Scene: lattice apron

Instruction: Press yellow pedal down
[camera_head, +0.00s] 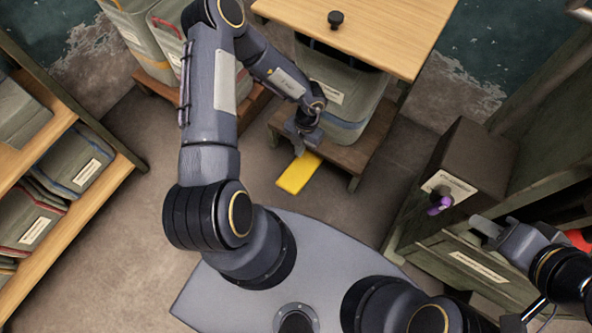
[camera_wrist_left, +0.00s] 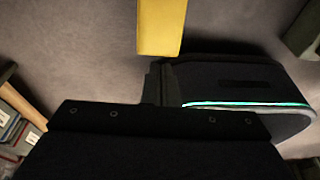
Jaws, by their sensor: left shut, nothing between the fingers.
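The yellow pedal (camera_head: 298,174) is a flat bar that juts out from the low wooden platform under the table, close to the floor. In the left wrist view the yellow pedal (camera_wrist_left: 161,26) shows at the top middle, cut off by the frame edge. My left gripper (camera_head: 300,148) is shut and empty, pointing down at the pedal's far end. I cannot tell whether its fingertips touch the pedal. My right gripper (camera_head: 482,228) is at the lower right, near a purple knob; its jaw gap is not clear.
A wooden table (camera_head: 365,30) with a black knob (camera_head: 335,19) stands behind. A grey bin (camera_head: 345,108) sits on the low platform (camera_head: 355,155) beside my left gripper. A cabinet with the purple knob (camera_head: 439,206) is at right. A shelf (camera_head: 75,215) is at left. Floor before the pedal is clear.

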